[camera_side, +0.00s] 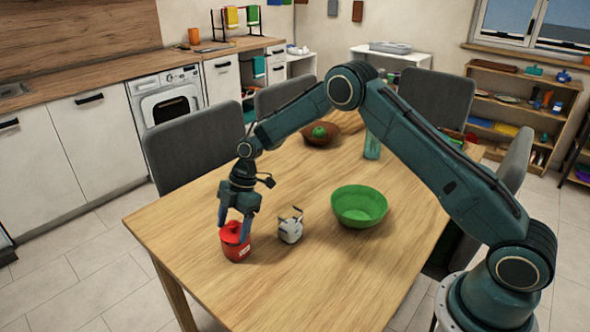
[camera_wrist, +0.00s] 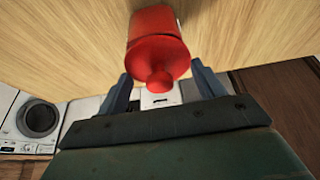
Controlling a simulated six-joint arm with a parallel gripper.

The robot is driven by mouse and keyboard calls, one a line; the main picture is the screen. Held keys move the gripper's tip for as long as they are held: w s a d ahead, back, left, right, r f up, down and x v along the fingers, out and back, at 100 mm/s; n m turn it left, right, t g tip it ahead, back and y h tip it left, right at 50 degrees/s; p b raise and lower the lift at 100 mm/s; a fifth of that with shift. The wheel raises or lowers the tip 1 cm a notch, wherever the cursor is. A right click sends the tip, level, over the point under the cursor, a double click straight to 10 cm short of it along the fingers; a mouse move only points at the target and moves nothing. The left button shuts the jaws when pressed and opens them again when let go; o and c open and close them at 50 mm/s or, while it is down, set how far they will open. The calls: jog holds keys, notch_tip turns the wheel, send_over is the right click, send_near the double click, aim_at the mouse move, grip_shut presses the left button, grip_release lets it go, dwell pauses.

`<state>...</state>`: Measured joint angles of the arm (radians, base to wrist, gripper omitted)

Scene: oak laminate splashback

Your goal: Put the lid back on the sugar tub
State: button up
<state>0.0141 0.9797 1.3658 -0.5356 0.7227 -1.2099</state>
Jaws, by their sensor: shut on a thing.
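The red sugar tub (camera_side: 236,253), with a pale label, stands upright near the front left edge of the table. Its red lid (camera_side: 233,231) is at the tub's mouth, and I see no clear gap between them. In the wrist view, the round lid (camera_wrist: 158,58) with its knob covers the end of the tub (camera_wrist: 153,20). My gripper (camera_side: 235,220) points down over the tub, shut on the lid, with one finger on each side. The exact contact is hard to see.
A white cup-like container (camera_side: 290,230) with dark markings stands just right of the tub. A green bowl (camera_side: 360,207) is further right. A brown bowl (camera_side: 320,136) and a teal bottle (camera_side: 372,146) stand at the back. The front middle of the table (camera_side: 290,285) is clear.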

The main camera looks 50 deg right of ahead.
dwell(0.4)
jog(key=o, duration=1)
jog(key=shift+o, duration=0.8)
jog(key=shift+r, duration=0.1)
jog(key=shift+r, duration=3.4)
grip_shut()
jog(key=shift+f, duration=2.25)
